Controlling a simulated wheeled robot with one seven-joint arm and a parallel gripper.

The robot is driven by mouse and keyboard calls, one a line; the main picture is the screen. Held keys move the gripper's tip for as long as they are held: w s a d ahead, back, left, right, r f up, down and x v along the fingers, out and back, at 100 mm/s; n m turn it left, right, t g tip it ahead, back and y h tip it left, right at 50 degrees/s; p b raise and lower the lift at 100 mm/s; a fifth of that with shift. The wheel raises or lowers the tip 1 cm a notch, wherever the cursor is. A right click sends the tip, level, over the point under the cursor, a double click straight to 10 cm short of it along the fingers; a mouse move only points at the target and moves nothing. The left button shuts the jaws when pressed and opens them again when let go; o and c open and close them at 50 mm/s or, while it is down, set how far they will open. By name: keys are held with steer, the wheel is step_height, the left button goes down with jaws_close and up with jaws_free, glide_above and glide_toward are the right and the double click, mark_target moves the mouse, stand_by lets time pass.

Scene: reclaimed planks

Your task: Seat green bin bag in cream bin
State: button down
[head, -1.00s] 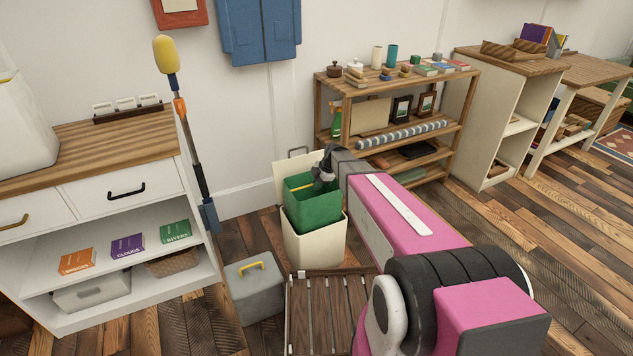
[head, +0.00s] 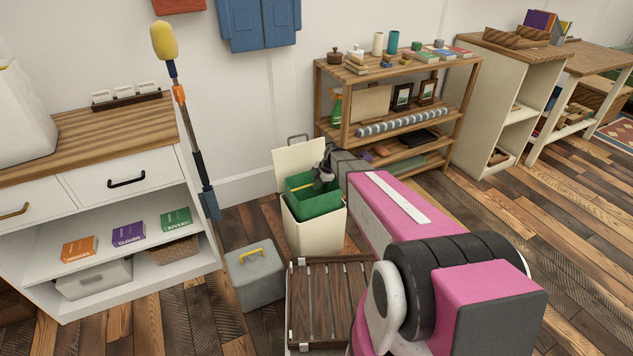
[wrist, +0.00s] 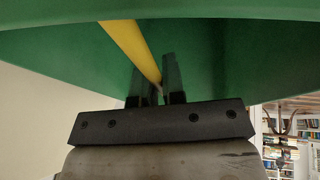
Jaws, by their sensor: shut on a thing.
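The cream bin (head: 313,235) stands on the floor by the wall, its lid (head: 298,160) raised at the back. The green bin bag (head: 312,207) is box-shaped, with its lower part inside the bin and its upper part showing above the rim. A yellow bar (head: 304,187) crosses its opening; the bar (wrist: 128,45) also shows in the wrist view. My gripper (head: 322,174) is at the bag's mouth, shut on the yellow bar; its fingers (wrist: 155,88) show against the green wall. The bag's bottom is hidden in the bin.
A grey box (head: 255,277) with a yellow handle and a slatted wooden crate (head: 330,300) stand in front of the bin. A duster (head: 190,130) leans by the white cabinet (head: 125,185) at left. A wooden shelf (head: 400,120) stands behind my arm.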

step_height(320, 180, down, 10)
steer(key=shift+r, duration=0.2)
stand_by(0.9)
steer(key=c, duration=1.1)
jaws_free()
steer(key=shift+c, duration=0.2)
steer(key=v, duration=1)
steer(key=shift+d+r, duration=0.2)
steer(key=shift+r, duration=0.15)
steer(key=shift+d, duration=0.1)
